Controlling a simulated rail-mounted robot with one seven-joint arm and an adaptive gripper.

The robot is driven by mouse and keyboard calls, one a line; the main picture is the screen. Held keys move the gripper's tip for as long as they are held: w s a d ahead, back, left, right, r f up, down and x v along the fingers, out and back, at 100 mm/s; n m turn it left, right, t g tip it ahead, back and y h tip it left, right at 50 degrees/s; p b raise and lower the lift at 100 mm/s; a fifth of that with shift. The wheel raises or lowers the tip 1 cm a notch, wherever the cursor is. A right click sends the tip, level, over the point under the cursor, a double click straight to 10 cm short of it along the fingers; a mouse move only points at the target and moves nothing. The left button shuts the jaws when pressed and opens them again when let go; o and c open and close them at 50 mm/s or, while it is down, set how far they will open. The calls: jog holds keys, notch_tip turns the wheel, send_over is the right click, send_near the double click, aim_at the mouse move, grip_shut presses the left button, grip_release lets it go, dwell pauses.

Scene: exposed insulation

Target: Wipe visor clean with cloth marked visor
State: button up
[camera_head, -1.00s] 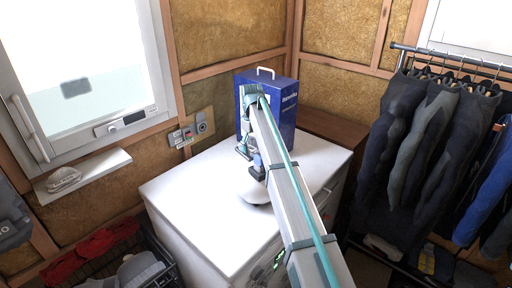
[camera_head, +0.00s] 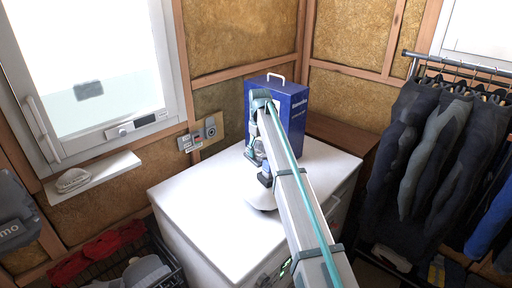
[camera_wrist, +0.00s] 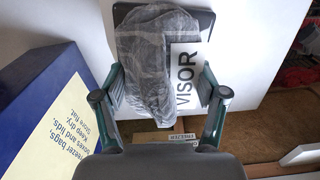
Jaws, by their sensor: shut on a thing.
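In the wrist view, my gripper (camera_wrist: 161,88) is shut on a crumpled grey cloth (camera_wrist: 142,62). A white tag on the cloth reads VISOR (camera_wrist: 184,75). A dark flat panel with rounded corners (camera_wrist: 203,20) shows behind the cloth against a white surface; the cloth covers much of it. I cannot tell whether it is the visor, or whether the cloth touches it. In the head view, my gripper (camera_head: 254,152) is beside the blue box over the white cabinet top, partly hidden by my arm; the cloth cannot be made out there.
The blue box (camera_head: 292,105) stands on the white cabinet (camera_head: 215,215), close to my gripper; its lettered side shows in the wrist view (camera_wrist: 48,110). Wall switches (camera_head: 198,138), a window ledge (camera_head: 95,178) and a black basket (camera_head: 160,265) are left. Hanging clothes (camera_head: 430,150) are right.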

jog(key=s+d, duration=0.2)
jog(key=s, duration=0.1)
jog(key=shift+s+d+p, duration=0.15)
jog(key=shift+d+p, duration=0.15)
jog(key=shift+d, duration=0.05)
jog(key=shift+d+r, duration=0.1)
jog(key=shift+r, duration=0.1)
jog(key=shift+r+p, duration=1.85)
jog(key=shift+r, duration=2.05)
